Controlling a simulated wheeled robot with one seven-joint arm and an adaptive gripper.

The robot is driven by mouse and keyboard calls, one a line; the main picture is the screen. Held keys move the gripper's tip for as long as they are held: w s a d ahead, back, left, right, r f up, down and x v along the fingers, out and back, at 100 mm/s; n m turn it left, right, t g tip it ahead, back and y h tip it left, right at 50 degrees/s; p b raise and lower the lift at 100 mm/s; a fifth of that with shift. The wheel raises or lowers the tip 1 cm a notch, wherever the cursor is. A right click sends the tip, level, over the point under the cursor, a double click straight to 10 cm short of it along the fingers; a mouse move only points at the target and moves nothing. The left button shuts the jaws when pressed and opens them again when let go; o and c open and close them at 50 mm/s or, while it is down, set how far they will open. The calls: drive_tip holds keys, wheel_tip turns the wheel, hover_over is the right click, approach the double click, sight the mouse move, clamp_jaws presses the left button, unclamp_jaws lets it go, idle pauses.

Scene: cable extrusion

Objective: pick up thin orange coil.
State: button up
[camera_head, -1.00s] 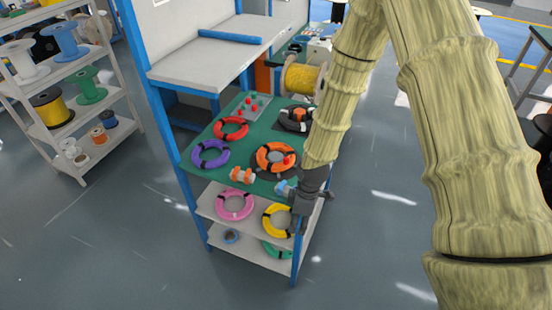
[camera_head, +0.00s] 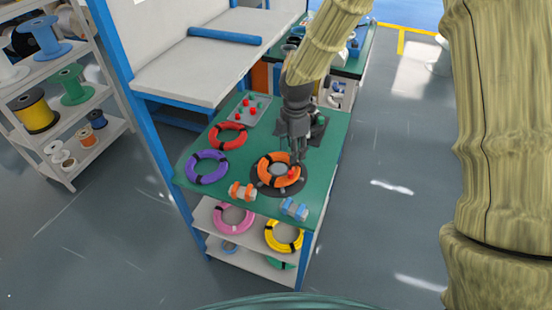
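A thin orange coil (camera_head: 265,172) with black bands lies on a dark round base on the green table top (camera_head: 222,116). A small red knob (camera_head: 292,172) shows at its right side. My gripper (camera_head: 298,158) points down over the far right part of the coil, with its fingers close above or at the ring. Whether it touches the coil, and whether the fingers are open or shut, is too small to tell. My gripper and wrist hide what lies behind them.
A red coil (camera_head: 228,136) and a purple coil (camera_head: 207,167) lie to the left. A small orange spool (camera_head: 242,191) and a blue-white spool (camera_head: 294,209) stand near the front edge. Pink (camera_head: 233,218) and yellow (camera_head: 283,236) coils sit on the shelf below. Open floor lies right.

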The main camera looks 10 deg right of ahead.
drive_tip(key=shift+w+f, duration=0.4)
drive_tip(key=shift+f, duration=0.2)
drive_tip(key=p, duration=0.1)
hover_over(291, 172)
drive_tip(key=f, duration=0.4)
drive_tip(key=shift+w+f, duration=0.1)
drive_tip(key=shift+w, duration=0.3)
drive_tip(key=shift+s+f+p, duration=0.3)
drive_tip(key=shift+f+p, duration=0.05)
drive_tip(key=f, duration=0.1)
drive_tip(key=p, duration=0.1)
drive_tip(key=f, duration=0.1)
drive_tip(key=shift+s+f, duration=0.25)
drive_tip(key=shift+f, duration=0.1)
drive_tip(key=shift+f+p, duration=0.35)
drive_tip(key=shift+f, duration=0.65)
clamp_jaws()
